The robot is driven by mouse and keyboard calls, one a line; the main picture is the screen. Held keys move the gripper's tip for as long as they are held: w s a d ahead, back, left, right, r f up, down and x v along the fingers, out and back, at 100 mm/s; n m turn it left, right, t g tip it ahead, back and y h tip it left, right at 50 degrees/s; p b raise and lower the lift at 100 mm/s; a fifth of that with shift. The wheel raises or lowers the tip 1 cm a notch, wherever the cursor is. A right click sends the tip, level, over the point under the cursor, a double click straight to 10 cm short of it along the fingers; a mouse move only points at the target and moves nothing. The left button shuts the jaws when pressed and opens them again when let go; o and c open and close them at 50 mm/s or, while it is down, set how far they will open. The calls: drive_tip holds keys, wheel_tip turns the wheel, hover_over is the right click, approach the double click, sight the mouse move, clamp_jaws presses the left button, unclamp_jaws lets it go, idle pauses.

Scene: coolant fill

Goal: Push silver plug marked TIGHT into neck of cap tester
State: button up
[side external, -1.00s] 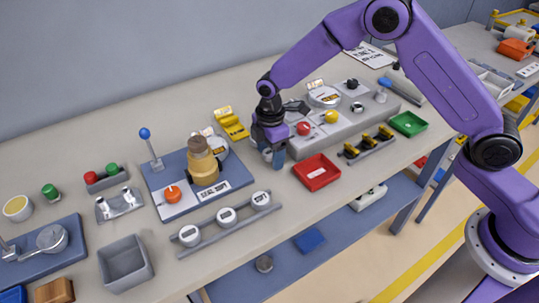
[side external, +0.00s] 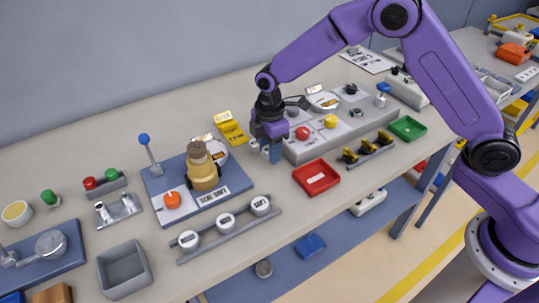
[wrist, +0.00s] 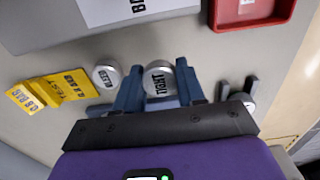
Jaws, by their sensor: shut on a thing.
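A silver plug (wrist: 158,78) with TIGHT on its round face sits between the blue fingertips of my gripper (wrist: 159,84) in the wrist view. The gripper is shut on it. In the side view my gripper (side external: 266,150) is low over the bench and mostly hides the plug. I cannot tell whether the plug touches the bench. What looks like the cap tester (side external: 236,184) is a blue base to the left, with a tan stepped neck (side external: 203,172), a gauge and a blue-knobbed lever. The gripper is apart from it, to its right.
A second silver plug (wrist: 106,76) stands close beside the fingers. Yellow signs (wrist: 52,90) are near it. A grey panel (side external: 310,151) with red and yellow knobs and a red tray (side external: 316,178) lie to the right.

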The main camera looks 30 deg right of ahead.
drive_tip(key=s+d+r, duration=0.3)
drive_tip(key=s+r, duration=0.2)
drive_tip(key=s, duration=0.1)
drive_tip(key=s+d+r, duration=0.3)
drive_tip(key=s+r, duration=0.2)
drive_tip(key=s, duration=0.2)
drive_tip(key=m, duration=0.6)
hover_over(357, 113)
drive_tip(key=shift+f, duration=2.85)
drive_tip(key=shift+f, duration=1.2)
drive_tip(key=shift+r, duration=0.2)
